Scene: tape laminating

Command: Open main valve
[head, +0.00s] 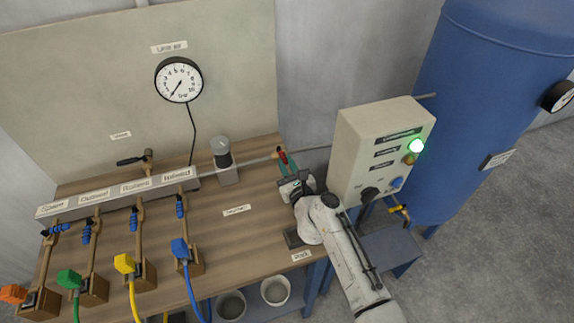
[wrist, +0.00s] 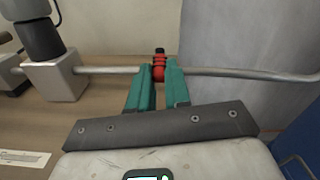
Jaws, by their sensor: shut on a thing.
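The main valve has a red handle (wrist: 158,68) on a grey pipe. In the wrist view it sits between the teal fingers of my gripper (wrist: 160,84), which is shut on it. A dark tip shows beyond the red part. In the head view the red handle (head: 282,158) shows just beyond my gripper (head: 286,165) at the table's back right. The fingers hide much of the handle and the pipe joint, so how far it is turned cannot be told. The pressure gauge (head: 179,80) on the back panel has its needle pointing to the lower left.
A control box (head: 378,152) with a lit green lamp stands right of my arm, beside a blue tank (head: 480,110). A grey regulator (head: 223,160) sits on the pipe left of the valve. Several coloured connectors and blue valves line the table's left.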

